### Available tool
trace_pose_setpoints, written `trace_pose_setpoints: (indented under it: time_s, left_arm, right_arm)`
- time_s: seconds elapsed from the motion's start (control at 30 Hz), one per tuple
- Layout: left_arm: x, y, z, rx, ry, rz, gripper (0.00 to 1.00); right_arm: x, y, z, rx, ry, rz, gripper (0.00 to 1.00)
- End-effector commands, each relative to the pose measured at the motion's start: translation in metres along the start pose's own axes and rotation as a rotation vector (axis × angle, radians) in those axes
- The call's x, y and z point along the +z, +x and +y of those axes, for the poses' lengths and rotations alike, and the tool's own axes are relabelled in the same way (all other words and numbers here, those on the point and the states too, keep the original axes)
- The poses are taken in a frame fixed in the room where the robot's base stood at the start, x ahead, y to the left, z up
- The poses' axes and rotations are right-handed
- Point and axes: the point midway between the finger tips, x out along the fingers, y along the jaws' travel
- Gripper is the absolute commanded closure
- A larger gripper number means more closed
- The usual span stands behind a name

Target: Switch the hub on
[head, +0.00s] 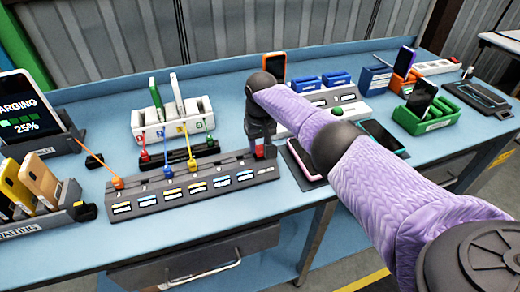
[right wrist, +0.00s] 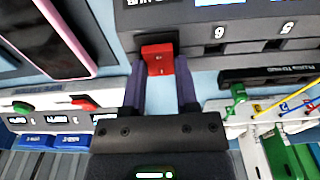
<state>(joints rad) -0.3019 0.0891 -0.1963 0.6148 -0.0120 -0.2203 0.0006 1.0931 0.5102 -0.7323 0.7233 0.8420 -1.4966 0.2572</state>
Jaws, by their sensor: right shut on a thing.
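The hub (head: 222,201) is a long grey block with a row of labelled ports, lying across the left-centre of the bench. Its red switch (right wrist: 158,58) sits at the hub's right end in the head view, where my right gripper (head: 262,152) partly covers it. In the right wrist view my right gripper (right wrist: 161,78) has its two dark fingers on either side of the red switch and is shut on it. The hub (right wrist: 215,36) fills the top of that view. Whether the hub is powered cannot be told. My left gripper is not in view.
A pink-edged phone (head: 303,160) lies just right of the hub. A charging screen (head: 28,115) and a phone tray (head: 72,190) stand at left.

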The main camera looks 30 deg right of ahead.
Motion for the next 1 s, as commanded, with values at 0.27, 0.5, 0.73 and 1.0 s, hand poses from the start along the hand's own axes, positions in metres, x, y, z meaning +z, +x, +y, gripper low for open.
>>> trace_pose_setpoints:
  time_s: [0.27,0.5,0.73,1.0]
  left_arm:
    - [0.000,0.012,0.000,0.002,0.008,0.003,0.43]
    - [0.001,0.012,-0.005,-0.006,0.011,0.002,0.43]
    - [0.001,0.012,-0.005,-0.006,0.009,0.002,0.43]
    - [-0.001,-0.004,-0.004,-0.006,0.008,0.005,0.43]
  right_arm:
    - [-0.001,-0.001,-0.001,-0.004,-0.002,-0.047,1.00]
    - [-0.001,-0.001,-0.001,-0.004,-0.002,-0.047,0.43]
    - [-0.001,0.000,0.000,-0.004,-0.001,-0.047,0.26]
    - [-0.003,-0.031,0.000,-0.005,-0.001,-0.042,0.26]
